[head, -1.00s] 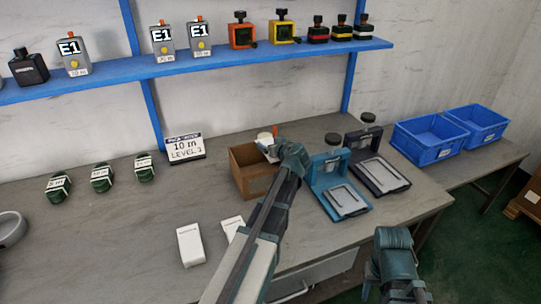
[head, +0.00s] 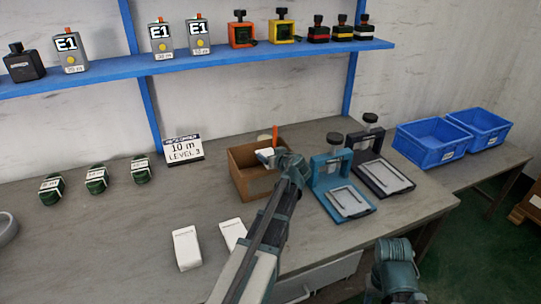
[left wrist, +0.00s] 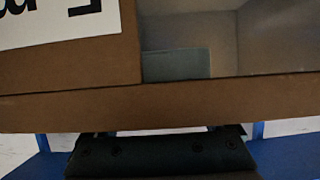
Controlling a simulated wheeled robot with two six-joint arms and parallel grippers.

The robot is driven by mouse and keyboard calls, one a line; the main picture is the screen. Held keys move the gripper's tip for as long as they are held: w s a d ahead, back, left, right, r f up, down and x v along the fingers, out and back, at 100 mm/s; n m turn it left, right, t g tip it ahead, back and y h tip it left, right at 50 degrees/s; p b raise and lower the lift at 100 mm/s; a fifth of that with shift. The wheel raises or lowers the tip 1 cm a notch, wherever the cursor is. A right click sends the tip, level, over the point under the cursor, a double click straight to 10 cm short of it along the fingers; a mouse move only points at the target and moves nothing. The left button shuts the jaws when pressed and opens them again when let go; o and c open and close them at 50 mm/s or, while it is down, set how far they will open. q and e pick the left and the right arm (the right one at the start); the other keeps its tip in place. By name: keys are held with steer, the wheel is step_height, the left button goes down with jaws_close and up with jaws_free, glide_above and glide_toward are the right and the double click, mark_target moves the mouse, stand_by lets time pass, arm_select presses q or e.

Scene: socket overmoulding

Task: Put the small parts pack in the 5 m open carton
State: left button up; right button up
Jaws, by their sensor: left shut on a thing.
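The open carton (head: 259,186) is brown and stands on the bench near the middle of the head view. My left gripper (head: 276,158) is over its right side, shut on a white small parts pack (head: 264,155) at the carton's opening. The arm hides part of the carton, and I cannot tell whether the pack touches it. In the left wrist view, the brown carton wall (left wrist: 200,104) and part of a white label with black letters fill much of the picture. My right arm shows at the lower right, its fingertips unclear.
Two white packs (head: 187,249) lie on the bench in front of the carton. A teal press (head: 343,190) and a dark press (head: 382,170) stand close to its right. An orange upright piece (head: 275,132) shows at the carton's back. Blue bins (head: 432,143) stand farther right.

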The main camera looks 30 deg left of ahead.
arm_select(q)
steer(key=o, duration=1.3)
steer(key=shift+f, duration=0.1)
steer(key=shift+c, duration=0.2)
steer(key=shift+r+p, duration=0.55)
steer(key=p+v, duration=0.4)
steer(key=v, duration=0.8)
steer(key=shift+r+p, duration=0.2)
steer(key=shift+p, duration=0.2)
steer(key=s+d+f+m+g+h+p, duration=0.2)
steer(key=s+d+m+g+h+p, duration=0.2)
steer(key=s+d+m, duration=0.3)
steer(key=s+d+f+m+g+h+p, duration=0.3)
steer(key=s+d+m, duration=0.4)
steer(key=s+d, duration=0.9)
steer(key=d+g+h+p, duration=0.1)
steer(key=d+h, duration=0.1)
steer(key=d, duration=0.1)
steer(key=shift+s+d+g+p, duration=0.25)
steer(key=shift+s+g+p, duration=0.05)
steer(key=shift+g, duration=0.1)
